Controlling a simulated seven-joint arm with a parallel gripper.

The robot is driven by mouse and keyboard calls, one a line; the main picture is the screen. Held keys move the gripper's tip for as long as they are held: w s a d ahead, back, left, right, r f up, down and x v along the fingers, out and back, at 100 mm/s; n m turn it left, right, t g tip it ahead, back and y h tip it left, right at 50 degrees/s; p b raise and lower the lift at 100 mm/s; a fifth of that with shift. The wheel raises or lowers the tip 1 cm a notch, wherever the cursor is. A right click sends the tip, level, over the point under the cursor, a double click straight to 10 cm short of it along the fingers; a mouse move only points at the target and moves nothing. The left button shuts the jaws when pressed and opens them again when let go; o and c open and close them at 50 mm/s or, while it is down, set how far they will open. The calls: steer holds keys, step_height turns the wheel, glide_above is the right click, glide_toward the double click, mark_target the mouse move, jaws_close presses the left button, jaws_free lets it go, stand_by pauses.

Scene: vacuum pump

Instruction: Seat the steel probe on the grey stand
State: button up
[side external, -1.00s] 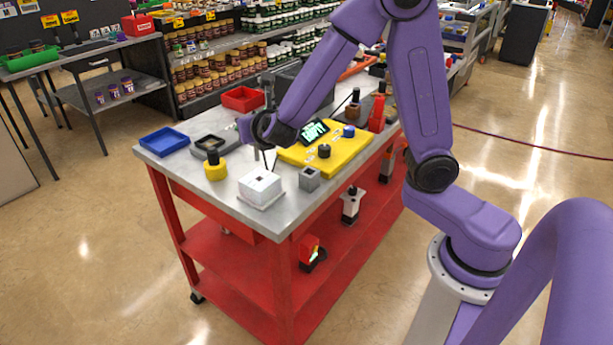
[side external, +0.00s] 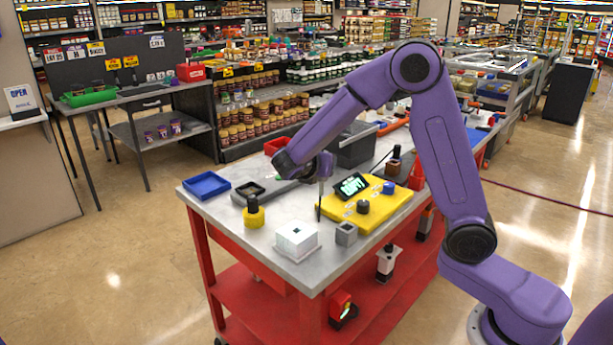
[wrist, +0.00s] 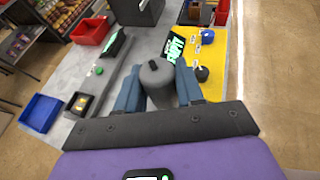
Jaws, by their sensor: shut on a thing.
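My gripper (side external: 322,165) is shut on the steel probe, above the cart top at the left edge of the yellow board. In the wrist view the probe (wrist: 156,76) is a grey round body between the two blue fingers of my gripper (wrist: 158,92). In the side view its thin dark rod (side external: 319,207) points down, nearly upright; whether the tip touches anything is unclear. A small grey block with a dark square opening (side external: 346,234), likely the grey stand, sits right of the white block, apart from the probe. I cannot make it out in the wrist view.
A white block (side external: 296,240) stands at the front of the cart. A yellow-and-black knob (side external: 253,214) is left of it. The yellow board (side external: 378,208) carries a screen (side external: 351,186) and a black knob (side external: 363,207). A blue tray (side external: 206,185) lies at the far left.

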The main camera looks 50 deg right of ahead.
steer(key=s+d+m+g+y, duration=0.1)
steer(key=s+d+m+g, duration=0.1)
steer(key=s+m+g, duration=0.7)
step_height(320, 180, down, 6)
steer(key=w+m+g, duration=0.1)
steer(key=w+g, duration=0.1)
steer(key=shift+d+f, duration=0.2)
glide_above(346, 233)
steer(key=w+d, duration=0.1)
steer(key=d, duration=0.1)
steer(key=shift+w+f, duration=0.15)
steer(key=shift+f, duration=2.6)
stand_by(2.1)
steer(key=o, duration=1.2)
